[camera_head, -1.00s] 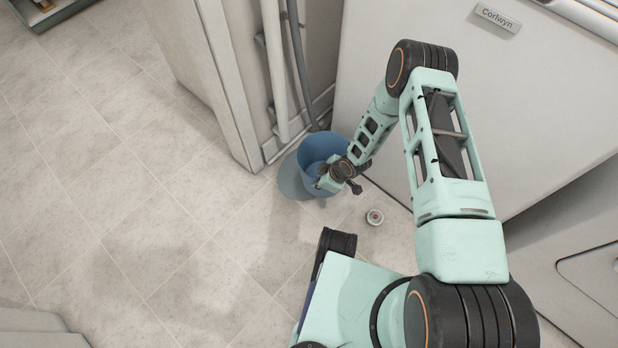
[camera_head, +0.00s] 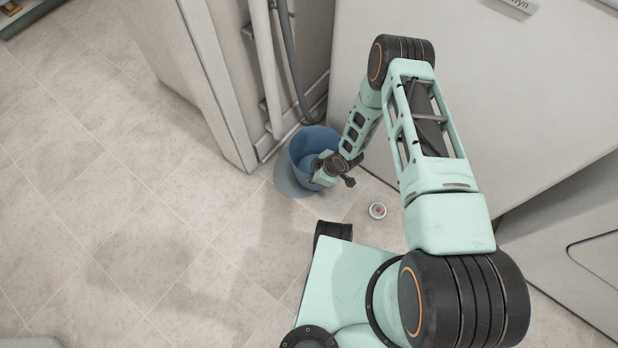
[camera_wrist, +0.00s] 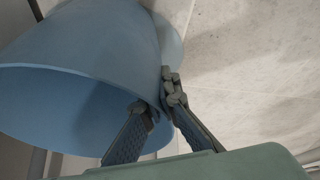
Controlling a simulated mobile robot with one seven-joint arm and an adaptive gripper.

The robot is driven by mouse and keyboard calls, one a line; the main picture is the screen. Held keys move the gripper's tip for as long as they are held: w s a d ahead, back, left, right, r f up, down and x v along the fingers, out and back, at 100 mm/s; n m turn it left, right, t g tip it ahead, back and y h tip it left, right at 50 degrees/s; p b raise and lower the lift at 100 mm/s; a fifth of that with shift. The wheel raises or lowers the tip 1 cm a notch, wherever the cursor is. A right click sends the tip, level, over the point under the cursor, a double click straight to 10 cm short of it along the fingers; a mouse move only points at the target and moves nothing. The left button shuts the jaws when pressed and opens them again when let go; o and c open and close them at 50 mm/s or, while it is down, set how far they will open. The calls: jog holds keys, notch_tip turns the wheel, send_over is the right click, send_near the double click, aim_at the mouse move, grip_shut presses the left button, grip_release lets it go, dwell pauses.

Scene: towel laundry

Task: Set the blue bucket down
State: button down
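The blue bucket (camera_head: 303,148) is upright near the floor, beside the foot of the pale cabinet. My gripper (camera_head: 319,170) is at its near right rim in the head view. In the wrist view the bucket (camera_wrist: 85,40) fills the upper left, with its open mouth showing. There my gripper (camera_wrist: 163,104) is shut on the bucket's wall, one finger inside the rim and one outside. A dark shadow lies at the bucket's lower left. I cannot tell whether its base touches the floor.
A small white and red round object (camera_head: 377,210) lies on the tiled floor right of the bucket. Pipes and a grey hose (camera_head: 291,70) run behind the bucket. A large white appliance (camera_head: 480,90) stands behind my arm. The floor (camera_head: 120,190) to the left is clear.

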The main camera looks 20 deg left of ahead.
jog(key=shift+f, duration=1.05)
jog(key=shift+s, duration=0.1)
jog(key=shift+f, duration=0.15)
jog(key=c, duration=2.2)
grip_release()
jog(key=shift+o, duration=0.2)
jog(key=p+v, duration=0.4)
jog(key=v, duration=0.8)
